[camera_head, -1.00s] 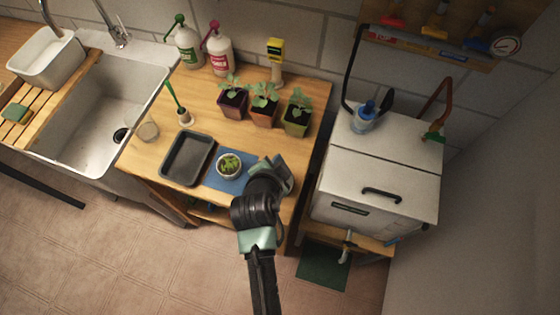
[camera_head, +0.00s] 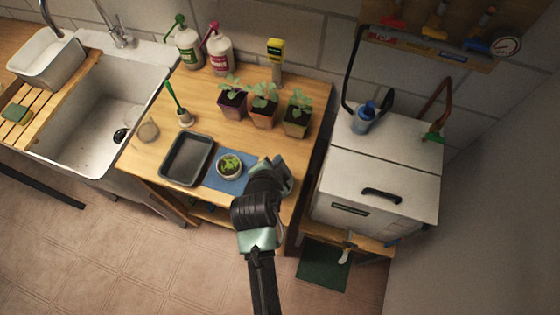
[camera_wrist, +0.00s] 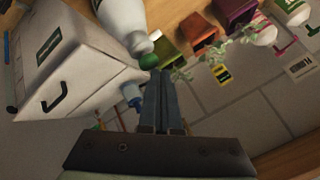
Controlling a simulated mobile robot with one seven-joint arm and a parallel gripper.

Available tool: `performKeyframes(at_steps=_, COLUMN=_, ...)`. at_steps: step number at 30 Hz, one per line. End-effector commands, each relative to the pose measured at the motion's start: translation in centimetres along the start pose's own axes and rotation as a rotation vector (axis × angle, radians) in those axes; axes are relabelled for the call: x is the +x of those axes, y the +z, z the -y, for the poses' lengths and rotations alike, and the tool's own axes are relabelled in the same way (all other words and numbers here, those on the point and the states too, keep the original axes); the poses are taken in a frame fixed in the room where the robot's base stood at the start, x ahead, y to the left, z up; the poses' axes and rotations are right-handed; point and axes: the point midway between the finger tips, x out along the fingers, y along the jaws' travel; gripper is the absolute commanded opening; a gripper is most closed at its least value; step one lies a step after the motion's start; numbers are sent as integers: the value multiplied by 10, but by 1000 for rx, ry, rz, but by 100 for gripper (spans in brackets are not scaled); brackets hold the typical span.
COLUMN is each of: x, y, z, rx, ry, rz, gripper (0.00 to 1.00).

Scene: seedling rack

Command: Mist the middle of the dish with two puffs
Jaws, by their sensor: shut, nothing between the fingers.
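The dish (camera_head: 229,166) is a small round pale bowl with green seedlings. It stands on a blue mat (camera_head: 216,184) near the front of the wooden table. My gripper (camera_head: 279,169) is just right of the dish, over the table's right part; its fingertips are hard to make out there. In the wrist view my gripper (camera_wrist: 161,74) has its two dark fingers together with nothing between them.
A dark tray (camera_head: 187,160) lies left of the mat. Three potted seedlings (camera_head: 264,120) stand behind the dish. Two bottles (camera_head: 219,56) and a yellow meter (camera_head: 275,50) are at the back. The white cabinet (camera_head: 385,180) is right of my arm. A white green-tipped object (camera_wrist: 124,20) is close in the wrist view.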

Motion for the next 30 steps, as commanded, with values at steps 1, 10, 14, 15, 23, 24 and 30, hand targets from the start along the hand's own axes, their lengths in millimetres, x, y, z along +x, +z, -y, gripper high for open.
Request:
performKeyframes(at_steps=1, x=0, y=0, z=0, rx=0, ry=0, rz=0, gripper=0)
performKeyframes(at_steps=10, x=0, y=0, z=0, rx=0, ry=0, rz=0, gripper=0)
performKeyframes(at_steps=14, x=0, y=0, z=0, rx=0, ry=0, rz=0, gripper=0)
performKeyframes(at_steps=15, x=0, y=0, z=0, rx=0, ry=0, rz=0, gripper=0)
performKeyframes(at_steps=23, x=5, y=4, z=-4, rx=0, ry=0, rz=0, gripper=0)
performKeyframes(at_steps=24, x=6, y=4, z=-5, rx=0, ry=0, rz=0, gripper=0)
performKeyframes(at_steps=30, x=6, y=5, z=-5, rx=0, ry=1, rz=0, gripper=0)
